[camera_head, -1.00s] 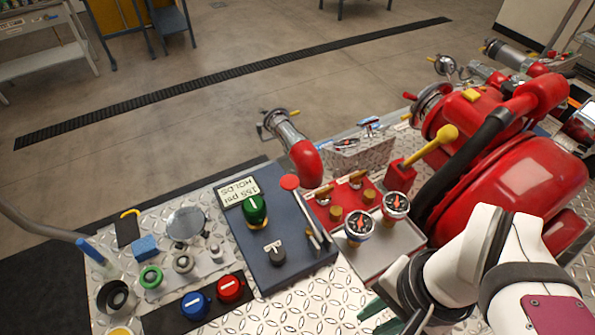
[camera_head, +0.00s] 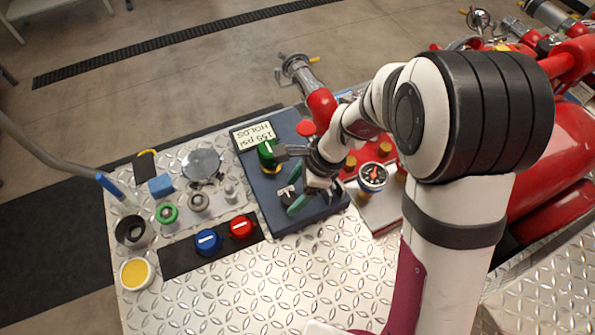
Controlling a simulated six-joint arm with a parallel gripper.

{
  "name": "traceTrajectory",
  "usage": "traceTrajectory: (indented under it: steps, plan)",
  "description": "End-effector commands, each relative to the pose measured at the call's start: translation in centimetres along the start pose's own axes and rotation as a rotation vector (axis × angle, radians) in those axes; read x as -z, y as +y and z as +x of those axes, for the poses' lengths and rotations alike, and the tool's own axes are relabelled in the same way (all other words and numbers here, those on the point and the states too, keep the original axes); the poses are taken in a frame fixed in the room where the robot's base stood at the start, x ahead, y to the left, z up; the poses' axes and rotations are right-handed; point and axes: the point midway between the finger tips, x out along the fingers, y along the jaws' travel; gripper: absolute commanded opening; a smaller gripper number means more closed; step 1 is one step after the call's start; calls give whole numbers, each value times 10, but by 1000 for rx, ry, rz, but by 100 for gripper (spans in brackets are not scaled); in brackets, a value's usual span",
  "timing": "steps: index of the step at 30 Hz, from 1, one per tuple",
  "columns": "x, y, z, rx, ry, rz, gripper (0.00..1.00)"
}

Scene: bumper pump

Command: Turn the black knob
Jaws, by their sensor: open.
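The black knob (camera_head: 286,194) with a white mark sits on the dark blue panel (camera_head: 283,222). My gripper (camera_head: 293,181) is open over this panel, close to the knob, with its greenish lower finger just to the knob's right. The gripper appears empty. I cannot tell whether a finger touches the knob. The green knob (camera_head: 266,154) stands just above and left, near the gripper's upper part. My wrist hides the panel's right side.
A red knob (camera_head: 241,227) and a blue knob (camera_head: 206,241) sit on a black strip at lower left. A gauge (camera_head: 373,177) and the red pump (camera_head: 545,185) are to the right. The diamond-plate surface below the panel is clear.

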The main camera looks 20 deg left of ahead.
Motion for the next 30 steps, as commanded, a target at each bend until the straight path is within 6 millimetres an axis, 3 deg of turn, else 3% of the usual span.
traceTrajectory:
  steps: [4, 12, 25, 30]
  plan:
    - [0, 0, 13, -1, 0, -1, 76]
    - [0, 0, 15, 1, 1, -1, 76]
    - [0, 0, 14, 1, 0, -1, 1]
    - [0, 0, 14, 0, 0, -4, 0]
